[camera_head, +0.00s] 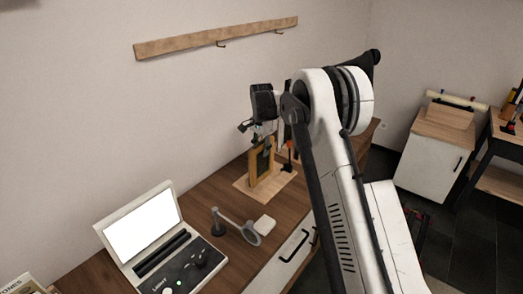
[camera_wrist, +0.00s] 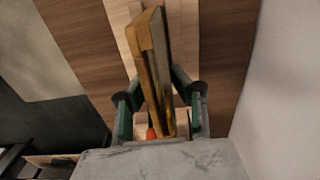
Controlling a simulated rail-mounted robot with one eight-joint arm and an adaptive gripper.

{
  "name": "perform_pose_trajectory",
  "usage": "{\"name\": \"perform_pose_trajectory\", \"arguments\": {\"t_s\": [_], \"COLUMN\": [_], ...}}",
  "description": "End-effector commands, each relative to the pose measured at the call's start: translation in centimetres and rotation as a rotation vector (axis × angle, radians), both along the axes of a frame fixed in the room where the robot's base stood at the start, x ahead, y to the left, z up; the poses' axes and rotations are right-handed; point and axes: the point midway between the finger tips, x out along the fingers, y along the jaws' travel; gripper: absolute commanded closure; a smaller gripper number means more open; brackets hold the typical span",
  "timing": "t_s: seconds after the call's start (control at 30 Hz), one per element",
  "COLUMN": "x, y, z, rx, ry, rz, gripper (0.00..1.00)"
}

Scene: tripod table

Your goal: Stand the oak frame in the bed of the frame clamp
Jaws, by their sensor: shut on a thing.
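The oak frame (camera_head: 253,168) is upright in the head view, below my gripper (camera_head: 262,136) and over a pale wooden board. In the wrist view the oak frame (camera_wrist: 146,62) is seen nearly edge-on, slightly tilted, between the two fingers of my gripper (camera_wrist: 158,98), which is shut on it. The frame clamp appears to be the pale board (camera_head: 284,178) with upright parts and a black and orange piece (camera_head: 288,158) on its right. The board (camera_wrist: 122,18) also shows behind the frame in the wrist view. I cannot tell whether the frame's lower edge touches the bed.
A laptop-like device with a white screen (camera_head: 141,222) stands at the table's left. A hook rail (camera_head: 200,40) is on the wall. Bare table lies left of the board.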

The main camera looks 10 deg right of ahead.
Motion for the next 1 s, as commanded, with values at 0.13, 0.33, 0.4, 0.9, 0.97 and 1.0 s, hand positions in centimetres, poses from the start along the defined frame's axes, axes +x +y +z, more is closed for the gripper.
{"name": "perform_pose_trajectory", "arguments": {"t_s": [0.13,0.33,0.4,0.9,0.97,1.0], "x": [0.0,0.0,0.0,0.0,0.0,0.0], "y": [0.0,0.0,0.0,0.0,0.0,0.0], "z": [0.03,0.03,0.03,0.01,0.01,0.01], "rx": [0.0,0.0,0.0,0.0,0.0,0.0], "ry": [0.0,0.0,0.0,0.0,0.0,0.0], "rz": [0.0,0.0,0.0,0.0,0.0,0.0], "gripper": [1.0,0.59,0.57,0.57,0.57,0.57]}}
